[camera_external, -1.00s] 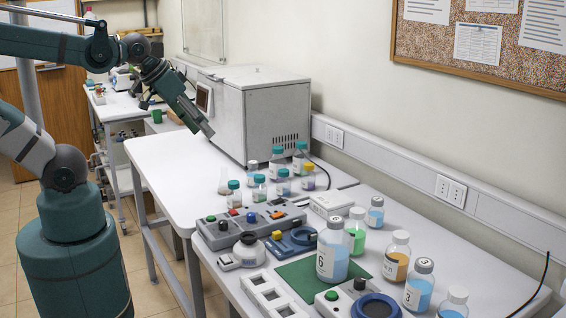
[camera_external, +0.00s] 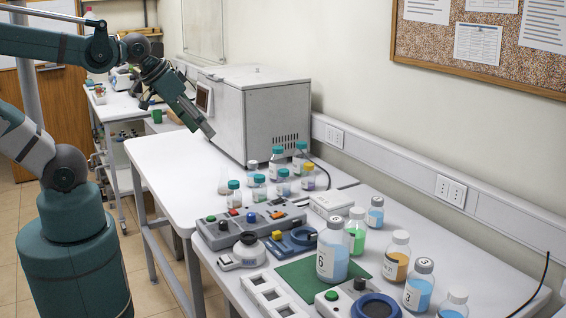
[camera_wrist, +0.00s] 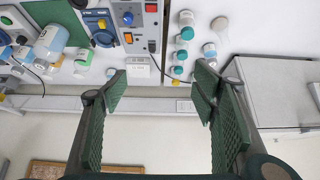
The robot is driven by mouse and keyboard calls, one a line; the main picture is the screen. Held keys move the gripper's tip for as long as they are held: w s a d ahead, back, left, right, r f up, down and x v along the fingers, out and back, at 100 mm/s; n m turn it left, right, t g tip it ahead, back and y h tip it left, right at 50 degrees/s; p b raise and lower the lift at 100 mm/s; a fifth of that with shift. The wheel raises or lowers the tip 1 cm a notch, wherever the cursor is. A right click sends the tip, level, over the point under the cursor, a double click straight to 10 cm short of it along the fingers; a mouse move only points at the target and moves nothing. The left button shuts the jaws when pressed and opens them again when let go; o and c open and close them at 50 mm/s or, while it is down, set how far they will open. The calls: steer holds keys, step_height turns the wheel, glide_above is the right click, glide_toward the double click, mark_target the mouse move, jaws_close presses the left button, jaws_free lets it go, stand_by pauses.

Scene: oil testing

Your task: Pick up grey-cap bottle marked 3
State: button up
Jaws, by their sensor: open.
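The grey-cap bottle marked 3 (camera_external: 418,291) stands upright near the front right of the near table in the external view. It holds blue liquid, and its cap and white label both show a 3. I cannot pick it out in the wrist view. My gripper (camera_external: 208,130) is far from it, raised over the far table near the big grey-white box. The wrist view shows my gripper (camera_wrist: 160,85) with its green fingers spread and nothing between them.
A large blue-filled bottle (camera_external: 332,258), an orange bottle (camera_external: 396,265), a green bottle (camera_external: 356,238) and other blue bottles stand near it. A control panel (camera_external: 250,222), a green mat (camera_external: 298,277) and several teal-cap bottles lie between. The grey-white box (camera_external: 265,118) stands beside my gripper.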

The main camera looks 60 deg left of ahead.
steer(key=w+d+r+m+g+h, duration=0.15)
steer(key=w+d+r+m, duration=0.25)
steer(key=w+d+r, duration=0.8)
steer(key=m+g+h+b, duration=0.25)
steer(key=m+h, duration=0.25)
steer(key=m, duration=0.4)
glide_above(420, 286)
steer(key=w+a+p, duration=0.1)
steer(key=a, duration=0.5)
step_height(420, 286, down, 30)
steer(key=shift+d+f+g, duration=0.15)
steer(key=shift+f+g, duration=0.25)
steer(key=shift+f, duration=0.5)
steer(key=shift+w+d+f+m, duration=0.1)
steer(key=shift+m, duration=0.2)
